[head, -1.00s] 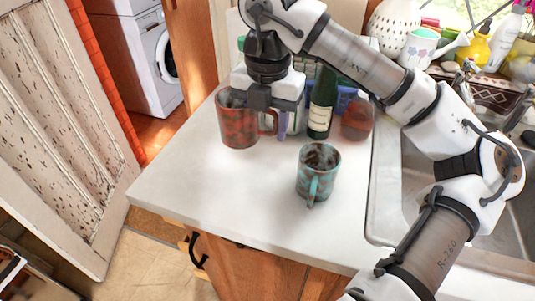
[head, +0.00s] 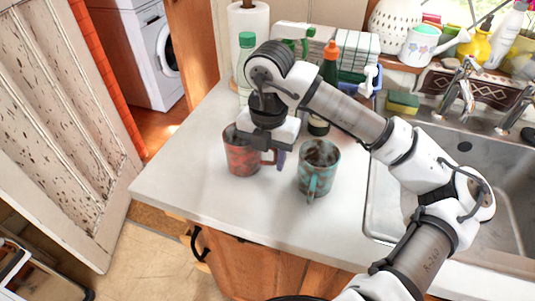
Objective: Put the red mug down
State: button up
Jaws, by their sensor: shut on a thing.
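The red mug (head: 240,158) is dark-mottled and upright over the left part of the white counter. My gripper (head: 268,146) points down at the mug's right side and is shut on it near the rim and handle. The gripper hides part of the mug's rim. The mug's base looks at or very close to the counter; I cannot tell whether it touches.
A teal mug (head: 317,172) stands close to the right of my gripper. Behind are a green-capped bottle (head: 246,62), a paper towel roll (head: 249,28) and an orange-topped bottle (head: 330,60). The sink (head: 395,215) is at right. The counter's front left (head: 190,175) is clear.

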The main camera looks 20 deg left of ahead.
jog(key=shift+f, duration=0.2)
jog(key=o, duration=1.4)
jog(key=shift+r, duration=0.1)
jog(key=shift+r, duration=0.15)
notch_tip(320, 180, up, 12)
jog(key=shift+d+f+b, duration=0.1)
jog(key=shift+b, duration=0.85)
